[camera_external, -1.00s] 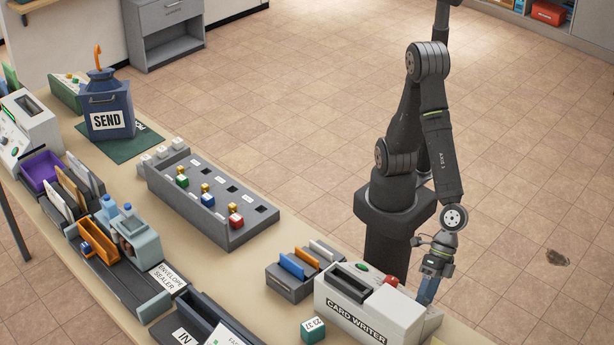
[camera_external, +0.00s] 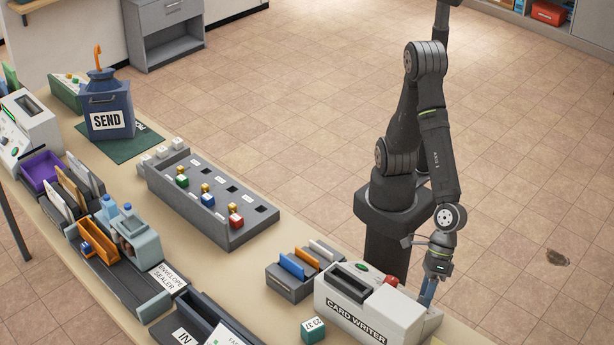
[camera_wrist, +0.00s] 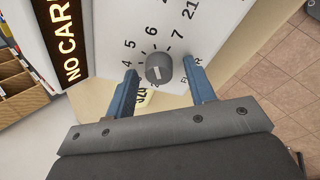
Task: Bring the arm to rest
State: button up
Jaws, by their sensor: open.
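My gripper (camera_wrist: 158,88) is open, with its two blue fingers apart in the wrist view. Between and beyond the fingertips is a grey dial knob (camera_wrist: 159,68) on a white numbered panel (camera_wrist: 208,25). I cannot tell whether the fingers touch the knob; nothing shows as held. In the external view my gripper (camera_external: 428,291) points down just behind the right end of the card writer (camera_external: 350,312), and its fingertips are partly hidden by that machine.
A rack with coloured cards (camera_external: 290,288) and a teal block (camera_external: 313,328) stand by the card writer. A grey tray with coloured pegs (camera_external: 245,235) and a blue SEND box (camera_external: 106,108) are further left.

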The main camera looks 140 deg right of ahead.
jog(key=n, duration=0.3)
jog(key=shift+n+g, duration=0.3)
jog(key=shift+n+h, duration=0.3)
jog(key=shift+n, duration=1.5)
jog(key=shift+m, duration=0.3)
jog(key=shift+m, duration=3.1)
